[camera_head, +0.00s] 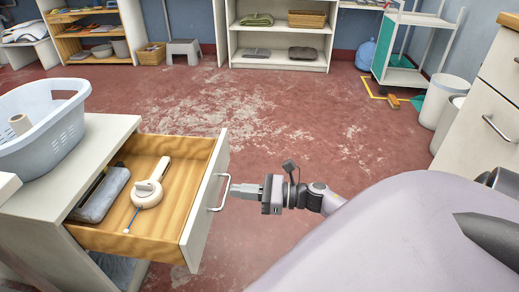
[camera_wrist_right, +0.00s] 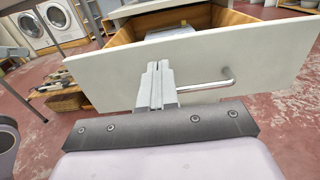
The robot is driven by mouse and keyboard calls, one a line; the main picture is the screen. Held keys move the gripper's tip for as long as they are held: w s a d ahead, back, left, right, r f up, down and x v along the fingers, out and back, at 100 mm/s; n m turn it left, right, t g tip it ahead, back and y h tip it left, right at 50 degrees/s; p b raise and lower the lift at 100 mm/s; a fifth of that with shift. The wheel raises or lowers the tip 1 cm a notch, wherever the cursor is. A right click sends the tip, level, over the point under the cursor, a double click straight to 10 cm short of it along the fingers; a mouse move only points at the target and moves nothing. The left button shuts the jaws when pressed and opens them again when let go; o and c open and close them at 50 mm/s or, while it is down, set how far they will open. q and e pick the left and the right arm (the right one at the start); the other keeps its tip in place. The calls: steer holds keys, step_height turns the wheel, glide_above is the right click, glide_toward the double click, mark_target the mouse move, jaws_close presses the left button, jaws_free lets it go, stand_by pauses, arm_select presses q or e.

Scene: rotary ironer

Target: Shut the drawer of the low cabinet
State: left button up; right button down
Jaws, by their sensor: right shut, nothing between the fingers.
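The low cabinet (camera_head: 105,132) stands at the left in the head view, with its drawer (camera_head: 170,225) pulled open to the right. The drawer's pale front (camera_head: 205,205) carries a metal bar handle (camera_head: 222,194). My right gripper (camera_head: 234,189) is shut and empty, its fingertips at or very near the handle side of the front. My left gripper is not in view.
In the drawer lie a white device (camera_head: 147,192) and a grey rolled item (camera_head: 100,195). A laundry basket (camera_head: 42,125) stands on the cabinet. A second cabinet with a handle (camera_head: 485,125) is at the right. The red floor (camera_head: 300,120) between is clear.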

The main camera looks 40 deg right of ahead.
mark_target(207, 188)
steer(key=x, duration=0.5)
steer(key=shift+w+a+b, duration=0.2)
steer(key=shift+w+b, duration=0.05)
steer(key=shift+b, duration=0.05)
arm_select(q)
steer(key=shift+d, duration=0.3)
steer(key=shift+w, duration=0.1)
